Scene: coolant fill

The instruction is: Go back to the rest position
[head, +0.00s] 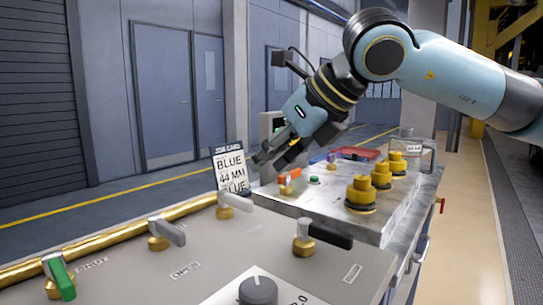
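My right arm comes in from the right. Its gripper (267,162) hangs over the far left edge of the metal workbench (345,222), close to the job card (231,170). Its two dark fingers look spread, with nothing seen between them. My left gripper is not in view.
Several brass caps (361,191) stand on the bench, with a clear jug (408,150) behind. A small orange-handled valve (288,180) lies below the gripper. The near grey panel (215,260) bears lever valves and a dial (258,291). Open floor (470,220) lies right.

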